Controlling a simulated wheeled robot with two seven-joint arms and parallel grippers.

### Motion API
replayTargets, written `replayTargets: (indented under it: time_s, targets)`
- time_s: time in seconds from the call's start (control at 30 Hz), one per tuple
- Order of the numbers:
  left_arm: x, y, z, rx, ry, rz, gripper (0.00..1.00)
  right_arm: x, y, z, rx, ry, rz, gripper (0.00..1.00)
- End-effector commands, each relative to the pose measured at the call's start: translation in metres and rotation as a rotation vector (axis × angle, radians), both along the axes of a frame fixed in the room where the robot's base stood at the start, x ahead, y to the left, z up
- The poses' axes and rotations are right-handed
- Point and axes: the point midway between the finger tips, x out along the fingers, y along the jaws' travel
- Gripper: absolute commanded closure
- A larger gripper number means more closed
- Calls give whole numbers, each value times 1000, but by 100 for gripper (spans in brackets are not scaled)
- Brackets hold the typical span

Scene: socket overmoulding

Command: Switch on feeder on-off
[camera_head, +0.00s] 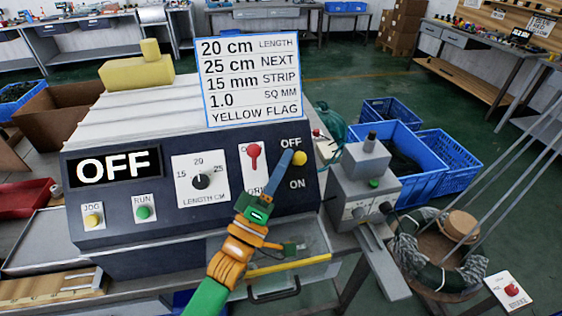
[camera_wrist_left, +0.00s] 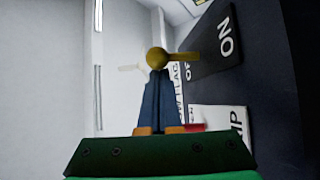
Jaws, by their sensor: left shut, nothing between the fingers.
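The feeder on-off switch is a lever with a yellow ball knob (camera_head: 299,158) on the right of the dark machine panel, between the OFF label above and the ON label below. The knob sits nearer the OFF label. It also shows in the left wrist view (camera_wrist_left: 157,57), its stem running right to the panel. My left gripper (camera_head: 285,158) is shut and empty, its blue fingertips right beside the knob. In the left wrist view the fingertips (camera_wrist_left: 158,73) are just below the ball; I cannot tell whether they touch. My right gripper is not in view.
The black display (camera_head: 114,166) reads OFF. A length dial (camera_head: 201,181), a red-knobbed lever (camera_head: 253,151), a yellow JOG button (camera_head: 92,221) and a green RUN button (camera_head: 143,212) share the panel. A white sign (camera_head: 253,80) stands above it. A grey device (camera_head: 364,180) stands close on the right.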

Motion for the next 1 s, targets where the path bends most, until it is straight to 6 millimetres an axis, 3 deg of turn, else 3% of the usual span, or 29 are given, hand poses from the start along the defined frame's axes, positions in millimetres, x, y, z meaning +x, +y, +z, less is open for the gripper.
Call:
replayTargets:
  time_s: [0.2,1.0]
  targets:
    - [-5,-2,-7,7,-20,-1,100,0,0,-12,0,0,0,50]
    - [-12,-4,-18,7,-19,-1,100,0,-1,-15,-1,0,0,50]
